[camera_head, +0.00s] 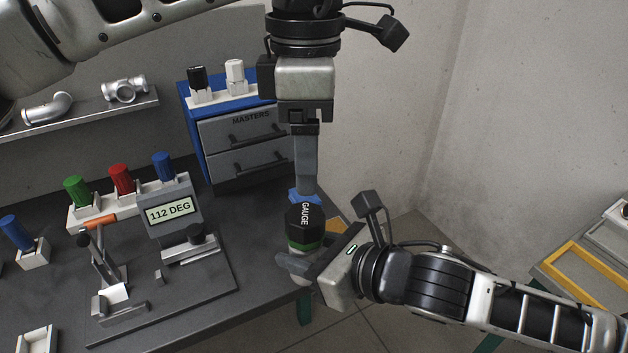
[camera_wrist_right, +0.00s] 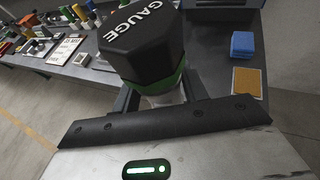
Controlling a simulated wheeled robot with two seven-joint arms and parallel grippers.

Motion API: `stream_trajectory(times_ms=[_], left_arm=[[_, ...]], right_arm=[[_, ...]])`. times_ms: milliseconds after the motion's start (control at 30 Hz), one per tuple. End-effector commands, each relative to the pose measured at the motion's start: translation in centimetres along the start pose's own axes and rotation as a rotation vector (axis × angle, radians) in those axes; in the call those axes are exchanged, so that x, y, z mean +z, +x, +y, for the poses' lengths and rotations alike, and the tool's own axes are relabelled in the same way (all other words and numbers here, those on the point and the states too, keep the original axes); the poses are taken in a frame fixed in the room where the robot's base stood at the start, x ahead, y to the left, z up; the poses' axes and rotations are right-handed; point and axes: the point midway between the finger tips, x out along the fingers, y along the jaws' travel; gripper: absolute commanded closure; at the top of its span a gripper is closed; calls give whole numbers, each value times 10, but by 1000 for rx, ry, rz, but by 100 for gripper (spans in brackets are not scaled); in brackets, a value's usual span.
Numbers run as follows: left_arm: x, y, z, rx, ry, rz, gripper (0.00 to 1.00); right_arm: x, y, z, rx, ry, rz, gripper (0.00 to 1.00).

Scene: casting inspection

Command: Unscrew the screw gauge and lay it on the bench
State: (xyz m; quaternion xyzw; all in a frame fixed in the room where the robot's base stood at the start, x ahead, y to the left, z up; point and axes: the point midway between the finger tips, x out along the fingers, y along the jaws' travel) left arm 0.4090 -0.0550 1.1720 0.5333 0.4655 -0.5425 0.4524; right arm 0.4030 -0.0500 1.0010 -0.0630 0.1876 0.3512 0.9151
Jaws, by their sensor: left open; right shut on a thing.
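The screw gauge (camera_head: 304,216) has a black hexagonal head marked GAUGE with a green band below it. It is upright in the head view, out by the bench's right edge. In the right wrist view the gauge (camera_wrist_right: 146,42) fills the top middle, with a pale part below the green band. My right gripper (camera_head: 300,261) comes from the right and is shut on the gauge's lower part, which its fingers partly hide. My left gripper (camera_head: 306,188) points down, open, with its fingertips just above the black head; I cannot tell whether they touch it.
The dark bench (camera_head: 262,215) carries a fixture with a 112 DEG display (camera_head: 169,212) and green, red and blue plugs in holders. A MASTERS drawer cabinet (camera_head: 246,142) stands behind. A blue block (camera_wrist_right: 243,44) and an orange pad (camera_wrist_right: 247,82) lie near the gauge.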

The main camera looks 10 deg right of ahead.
Motion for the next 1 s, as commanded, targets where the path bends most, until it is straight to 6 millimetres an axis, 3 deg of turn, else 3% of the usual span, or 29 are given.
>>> stream_trajectory(times_ms=[67,167,700,1000], left_arm=[[-2,-7,-1,-2,29,-1,26],[-3,-1,-2,-5,41,0,26],[-3,92,-2,-4,38,-1,26],[-3,108,-1,-2,37,-1,26]], right_arm=[[2,0,1,2,-1,-7,100],[2,0,1,2,-1,-7,100],[3,0,1,3,-1,-7,100],[2,0,1,2,-1,-7,100]])
